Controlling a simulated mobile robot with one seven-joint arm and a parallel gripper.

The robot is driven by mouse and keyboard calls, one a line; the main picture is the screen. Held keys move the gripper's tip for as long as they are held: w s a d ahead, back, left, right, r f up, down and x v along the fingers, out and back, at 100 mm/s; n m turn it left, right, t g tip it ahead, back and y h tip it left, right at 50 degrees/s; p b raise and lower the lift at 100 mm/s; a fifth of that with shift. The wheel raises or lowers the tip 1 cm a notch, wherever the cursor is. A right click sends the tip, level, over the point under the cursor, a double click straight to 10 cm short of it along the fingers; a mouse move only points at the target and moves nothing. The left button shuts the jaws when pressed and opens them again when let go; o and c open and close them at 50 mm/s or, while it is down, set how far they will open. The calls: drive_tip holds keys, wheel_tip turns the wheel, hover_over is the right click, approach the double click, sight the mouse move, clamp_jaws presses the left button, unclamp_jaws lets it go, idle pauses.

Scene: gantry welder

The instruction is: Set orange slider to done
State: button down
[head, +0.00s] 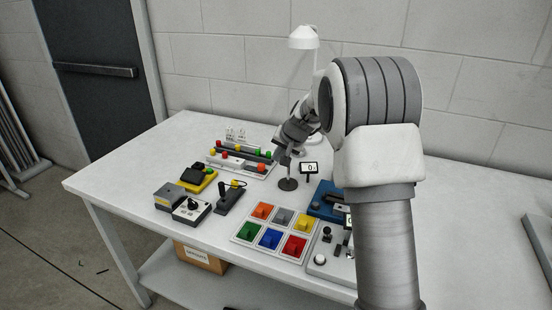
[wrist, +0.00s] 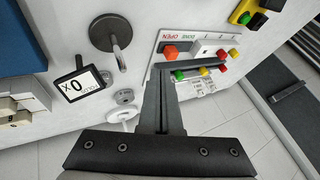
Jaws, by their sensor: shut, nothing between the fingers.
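The slider panel is a white board (head: 245,173) at the back of the table in the head view. An orange block (head: 262,167) sits at its right end. In the wrist view the orange block (wrist: 169,51) is beside the printed word OPEN, with DONE printed next to it; a white block (wrist: 203,48) is to its right. My gripper (head: 285,162) is right of the panel in the head view. In the wrist view its shut fingers (wrist: 165,68) point toward the panel, just below the orange block. I cannot tell whether they touch it.
Red, yellow and green knobs (wrist: 203,69) stand on a dark bar close to the fingers. A round-based post (wrist: 110,33) and small display (wrist: 77,87) stand left of them. Several coloured squares (head: 270,238) and joystick boxes (head: 192,208) lie nearer the front.

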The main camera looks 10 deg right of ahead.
sight(260, 166)
drive_tip(key=x, duration=0.8)
drive_tip(key=shift+b, duration=0.4)
drive_tip(key=w+a+p, duration=0.2)
drive_tip(key=a, duration=0.1)
drive_tip(key=shift+w+a+r, duration=0.1)
drive_tip(key=shift+a, duration=0.05)
drive_tip(key=shift+w+a, duration=0.2)
drive_tip(key=shift+a, duration=0.15)
drive_tip(key=shift+p, duration=0.3)
